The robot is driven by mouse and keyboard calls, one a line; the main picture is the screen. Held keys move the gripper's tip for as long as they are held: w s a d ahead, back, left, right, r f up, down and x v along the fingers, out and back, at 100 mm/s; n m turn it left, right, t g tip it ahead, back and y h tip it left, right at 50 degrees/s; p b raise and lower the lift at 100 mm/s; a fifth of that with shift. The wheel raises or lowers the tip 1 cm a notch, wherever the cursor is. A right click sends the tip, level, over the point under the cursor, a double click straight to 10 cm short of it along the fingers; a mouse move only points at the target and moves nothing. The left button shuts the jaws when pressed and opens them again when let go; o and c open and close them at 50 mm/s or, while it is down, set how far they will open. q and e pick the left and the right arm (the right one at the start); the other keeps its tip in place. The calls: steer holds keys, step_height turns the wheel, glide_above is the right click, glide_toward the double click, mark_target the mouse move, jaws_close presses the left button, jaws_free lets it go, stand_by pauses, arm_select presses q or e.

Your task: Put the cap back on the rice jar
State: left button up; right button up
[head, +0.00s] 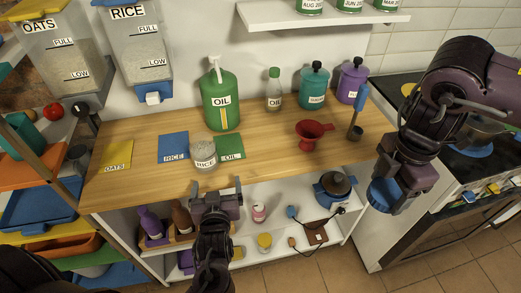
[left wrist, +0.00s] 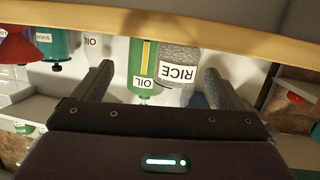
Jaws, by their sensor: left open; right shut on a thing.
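The rice jar (head: 203,150) stands upright on the wooden counter, clear and full of rice, with a white RICE label and no cap on its top. It also shows in the left wrist view (left wrist: 178,72), between the fingers and ahead of them. My left gripper (head: 217,184) is open and empty at the counter's front edge, just in front of the jar and apart from it. My right gripper (head: 395,180) is shut on a blue cap (head: 382,196), held at the right beyond the counter's end. The arm hides part of the grip.
Blue RICE (head: 173,147), green OIL (head: 231,148) and yellow OATS (head: 117,154) mats lie on the counter (head: 270,158). The green oil bottle (head: 220,102) stands behind the jar. A red funnel (head: 313,132) is to the right. The stove (head: 470,165) is far right.

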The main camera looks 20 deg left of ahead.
mark_target(206, 162)
steer(key=shift+s+d, duration=0.1)
steer(key=shift+d, duration=0.1)
arm_select(q)
steer(key=shift+s+a+r+n+t+y, duration=0.2)
steer(key=shift+s+a+r+t+y, duration=0.2)
steer(key=shift+y, duration=0.45)
steer(key=shift+s+a+r+n+t+y, duration=0.25)
steer(key=shift+r+y, duration=0.2)
steer(key=shift+y, duration=0.4)
arm_select(e)
steer(key=shift+a, duration=0.1)
arm_select(q)
steer(key=p+x, duration=0.1)
steer(key=x, duration=0.4)
steer(key=shift+w+a+r+p, duration=0.1)
steer(key=shift+w+r+p, duration=0.05)
steer(key=shift+w+p, duration=0.25)
arm_select(e)
steer(key=shift+r, duration=0.9)
arm_select(q)
steer(key=shift+w+a, duration=0.3)
steer(key=shift+w, duration=0.15)
arm_select(e)
steer(key=shift+r, duration=0.1)
